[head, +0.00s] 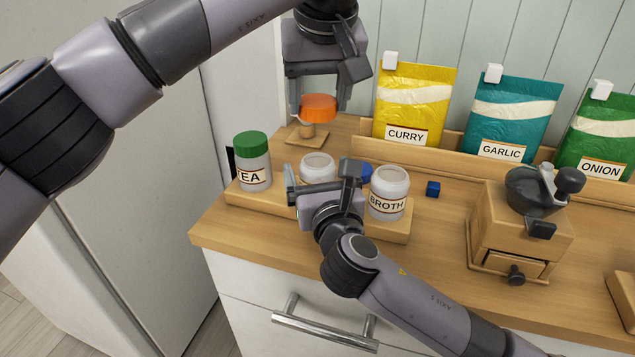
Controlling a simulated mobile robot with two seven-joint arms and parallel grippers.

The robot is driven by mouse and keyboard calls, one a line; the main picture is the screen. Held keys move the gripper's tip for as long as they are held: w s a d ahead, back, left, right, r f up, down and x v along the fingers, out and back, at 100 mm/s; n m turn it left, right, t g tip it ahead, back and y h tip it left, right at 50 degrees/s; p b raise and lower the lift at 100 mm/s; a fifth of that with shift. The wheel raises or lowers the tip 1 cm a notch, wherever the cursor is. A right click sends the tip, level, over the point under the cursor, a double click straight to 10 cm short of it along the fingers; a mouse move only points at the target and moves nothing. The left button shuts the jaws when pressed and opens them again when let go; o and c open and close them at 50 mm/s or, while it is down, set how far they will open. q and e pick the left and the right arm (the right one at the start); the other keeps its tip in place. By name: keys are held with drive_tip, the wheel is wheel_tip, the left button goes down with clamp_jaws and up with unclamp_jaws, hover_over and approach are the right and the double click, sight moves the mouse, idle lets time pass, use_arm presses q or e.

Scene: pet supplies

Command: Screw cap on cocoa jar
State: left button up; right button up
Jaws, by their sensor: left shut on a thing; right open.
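My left gripper (319,102) is shut on an orange cap (319,112), above a small wooden stand (303,139). I cannot tell whether the cap still touches the stand's post. An uncapped white jar (318,165) stands in the middle of the wooden rack (401,230). Its label is hidden behind my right gripper, so I cannot read whether it says cocoa. My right gripper (321,183) is open, its fingers at the left and right of this jar's near side. Contact with the jar cannot be told.
A tea jar (252,170) with a green cap stands left on the rack, an uncapped broth jar (388,190) right. A blue object (366,171) is partly hidden behind my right gripper. A blue cube (433,188), spice bags (413,105) and a grinder (520,235) stand further right.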

sight(320, 120)
drive_tip(key=c, duration=1.5)
use_arm(q)
drive_tip(key=shift+f, duration=2.5)
drive_tip(key=shift+s+f, duration=0.1)
drive_tip(key=shift+f, duration=0.8)
use_arm(e)
drive_tip(key=shift+f, duration=0.1)
use_arm(q)
drive_tip(key=shift+f, duration=0.5)
use_arm(e)
clamp_jaws()
use_arm(q)
drive_tip(key=m, duration=0.1)
drive_tip(key=m+h, duration=0.1)
drive_tip(key=m, duration=0.1)
drive_tip(key=m+h, duration=0.1)
drive_tip(key=m, duration=0.1)
drive_tip(key=shift+a+f, duration=0.1)
drive_tip(key=shift+a, duration=0.2)
drive_tip(key=m, duration=0.2)
drive_tip(key=m+h, duration=0.1)
drive_tip(key=m, duration=0.1)
drive_tip(key=shift+a+m+g+h, duration=0.15)
drive_tip(key=shift+m+g+h, duration=0.15)
drive_tip(key=shift+m+g, duration=0.1)
